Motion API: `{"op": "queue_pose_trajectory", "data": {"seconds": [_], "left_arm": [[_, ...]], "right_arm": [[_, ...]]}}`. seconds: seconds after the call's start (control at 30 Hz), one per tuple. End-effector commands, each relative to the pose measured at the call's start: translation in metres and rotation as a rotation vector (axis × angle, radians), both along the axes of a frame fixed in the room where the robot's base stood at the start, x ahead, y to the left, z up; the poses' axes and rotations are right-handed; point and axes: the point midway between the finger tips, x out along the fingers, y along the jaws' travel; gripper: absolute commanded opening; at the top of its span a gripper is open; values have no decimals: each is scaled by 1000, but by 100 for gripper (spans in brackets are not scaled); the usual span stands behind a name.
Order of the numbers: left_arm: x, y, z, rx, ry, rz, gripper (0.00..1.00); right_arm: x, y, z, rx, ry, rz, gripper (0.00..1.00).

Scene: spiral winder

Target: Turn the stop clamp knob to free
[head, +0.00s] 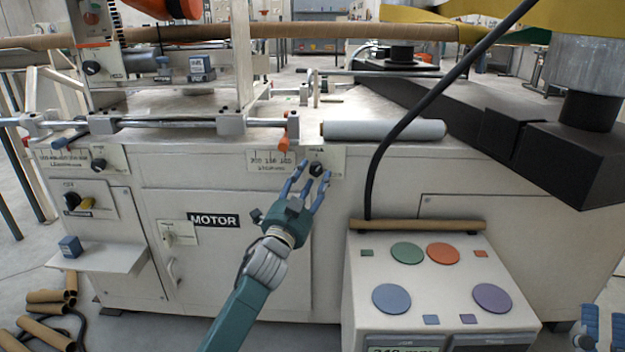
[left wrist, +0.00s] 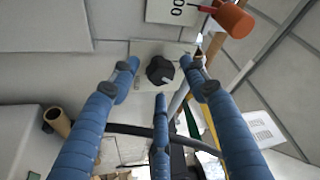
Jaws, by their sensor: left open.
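A black knob (head: 316,169) sits on a small pale label plate (head: 333,158) on the front of the machine, just right of a length scale. Its lettering is too small to read. My left gripper (head: 313,178) is open, with its blue fingers pointing up around the knob's place. In the left wrist view the knob (left wrist: 160,70) lies ahead between the spread fingertips of my left gripper (left wrist: 162,82), with gaps visible to the side fingers. I cannot tell whether any finger touches it. My right gripper (head: 598,328) shows only partly at the lower right corner.
An orange-tipped stop (head: 284,143) hangs over the scale (head: 270,160), left of the knob. A grey-white roll (head: 384,130) lies on the bench edge above right. A control box (head: 440,278) with coloured buttons stands right of my left arm, and a black cable (head: 378,165) rises behind it.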

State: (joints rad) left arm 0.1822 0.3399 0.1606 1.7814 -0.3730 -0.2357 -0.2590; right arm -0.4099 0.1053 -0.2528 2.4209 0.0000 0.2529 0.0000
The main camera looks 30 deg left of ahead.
Motion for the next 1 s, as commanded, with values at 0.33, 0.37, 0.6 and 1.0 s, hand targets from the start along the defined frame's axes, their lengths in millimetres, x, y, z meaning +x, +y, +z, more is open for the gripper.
{"op": "queue_pose_trajectory", "data": {"seconds": [0.33,0.37,0.6,1.0], "left_arm": [[10,3,3,0,1,1,45],[9,3,3,0,1,1,45],[9,3,3,0,1,1,8],[9,3,2,-44,-27,2,3]], "right_arm": [[-8,-1,9,15,-50,3,40],[-8,-1,9,14,-50,2,40],[-8,-1,9,14,-49,2,40],[-17,-2,17,32,-105,6,40]]}}
